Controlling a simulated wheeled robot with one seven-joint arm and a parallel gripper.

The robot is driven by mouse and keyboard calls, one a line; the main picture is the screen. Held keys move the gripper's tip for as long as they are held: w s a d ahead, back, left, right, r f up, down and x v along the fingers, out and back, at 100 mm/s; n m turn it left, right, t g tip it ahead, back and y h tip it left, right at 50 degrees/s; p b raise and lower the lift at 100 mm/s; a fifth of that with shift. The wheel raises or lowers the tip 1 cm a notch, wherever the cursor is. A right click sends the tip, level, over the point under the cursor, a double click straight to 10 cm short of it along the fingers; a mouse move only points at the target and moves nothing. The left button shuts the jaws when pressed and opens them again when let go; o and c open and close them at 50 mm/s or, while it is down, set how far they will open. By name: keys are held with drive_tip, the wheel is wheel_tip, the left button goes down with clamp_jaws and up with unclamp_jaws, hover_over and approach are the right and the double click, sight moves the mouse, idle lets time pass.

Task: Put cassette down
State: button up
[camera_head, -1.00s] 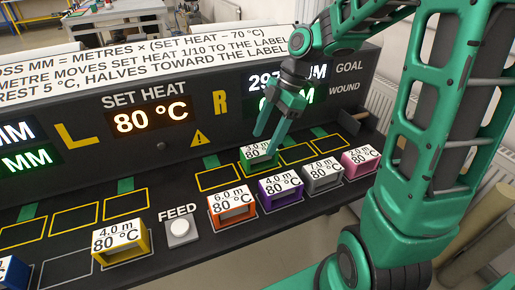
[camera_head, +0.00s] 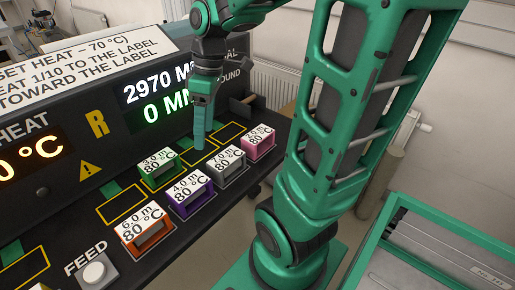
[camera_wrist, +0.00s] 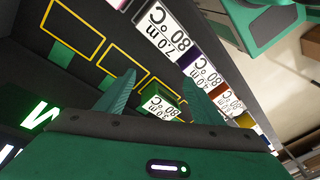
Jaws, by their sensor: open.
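The green cassette (camera_head: 160,176), labelled 3.0 m 80 °C, sits in the back row of yellow-outlined slots on the dark bench. My gripper (camera_head: 200,146) is to its right in the head view, with its fingers pointing down, apart from the cassette. In the wrist view my gripper (camera_wrist: 163,88) is open, its two fingers spread. The green cassette (camera_wrist: 162,107) shows between and beyond them, with nothing held. The cassette's far side is hidden.
A front row holds the orange 6.0 m (camera_head: 146,235), purple 4.0 m (camera_head: 190,192), grey 7.0 m (camera_head: 226,163) and pink 2.0 m (camera_head: 259,143) cassettes. An empty yellow-outlined slot (camera_head: 122,209) lies left of the green cassette. The display panel (camera_head: 60,165) rises behind; a FEED button (camera_head: 94,271) is at front left.

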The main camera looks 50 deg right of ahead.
drive_tip(key=s+d+f+m+h, duration=0.1)
drive_tip(key=s+d+m, duration=0.2)
drive_tip(key=s+m, duration=0.3)
drive_tip(key=s+d+f+m+h, duration=0.1)
drive_tip(key=s+d+f+m, duration=0.1)
drive_tip(key=s+m, duration=0.5)
drive_tip(key=shift+s+d+m+g, duration=0.3)
drive_tip(key=shift+s+d, duration=0.25)
drive_tip(key=shift+s, duration=0.4)
drive_tip(key=shift+f, duration=0.1)
